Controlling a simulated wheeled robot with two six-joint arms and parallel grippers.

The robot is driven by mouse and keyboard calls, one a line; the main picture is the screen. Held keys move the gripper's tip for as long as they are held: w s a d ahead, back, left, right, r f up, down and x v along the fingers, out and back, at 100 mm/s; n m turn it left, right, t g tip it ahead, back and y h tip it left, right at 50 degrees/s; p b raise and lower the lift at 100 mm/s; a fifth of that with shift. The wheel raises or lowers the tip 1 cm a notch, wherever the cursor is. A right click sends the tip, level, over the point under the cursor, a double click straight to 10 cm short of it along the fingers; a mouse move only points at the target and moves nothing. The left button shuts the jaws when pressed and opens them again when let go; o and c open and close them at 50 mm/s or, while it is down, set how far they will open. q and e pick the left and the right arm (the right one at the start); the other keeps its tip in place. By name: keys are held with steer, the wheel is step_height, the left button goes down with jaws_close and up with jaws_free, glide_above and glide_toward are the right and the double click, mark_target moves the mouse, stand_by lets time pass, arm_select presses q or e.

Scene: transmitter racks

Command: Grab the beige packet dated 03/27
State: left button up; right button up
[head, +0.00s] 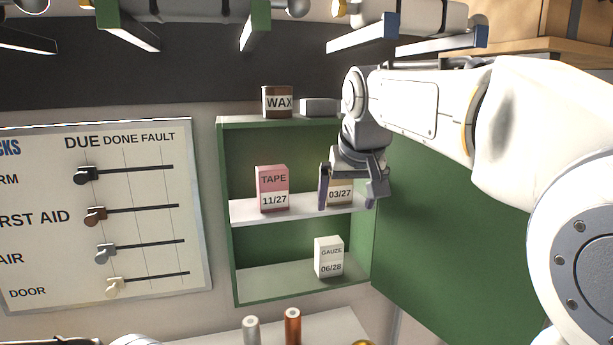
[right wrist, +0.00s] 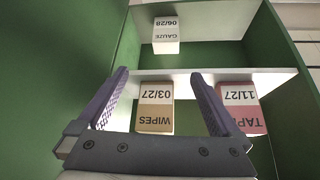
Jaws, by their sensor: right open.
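The beige packet dated 03/27 (head: 340,199) stands on the middle shelf of the green cabinet, partly hidden behind my right gripper (head: 346,203) in the head view. In the right wrist view the packet (right wrist: 155,118) appears upside down and reads WIPES. My right gripper (right wrist: 158,73) is open, with one finger on each side of the packet in that view. Nothing is held, and I cannot tell how far the fingers reach past it. My left gripper is not in view.
A pink TAPE packet (head: 272,188) dated 11/27 stands left of the beige one. A white GAUZE packet (head: 329,257) dated 06/28 is on the lower shelf. A brown WAX box (head: 278,102) sits on top. The green door (head: 450,235) stands open at right.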

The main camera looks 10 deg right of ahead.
mark_target(337, 187)
steer(key=w, duration=0.1)
steer(key=w+p, duration=0.1)
steer(key=w, duration=0.2)
steer(key=shift+d+r+p, duration=0.1)
steer(key=shift+d+p, duration=0.2)
steer(key=shift+w+p, duration=0.3)
steer(key=shift+w, duration=0.05)
steer(key=w+p, duration=0.2)
steer(key=w, duration=0.1)
steer(key=w+p, duration=0.1)
steer(key=shift+w+d+f, duration=0.15)
steer(key=shift+d+f, duration=0.2)
steer(key=shift+d, duration=0.05)
steer(key=shift+f, duration=0.3)
steer(key=c, duration=1.2)
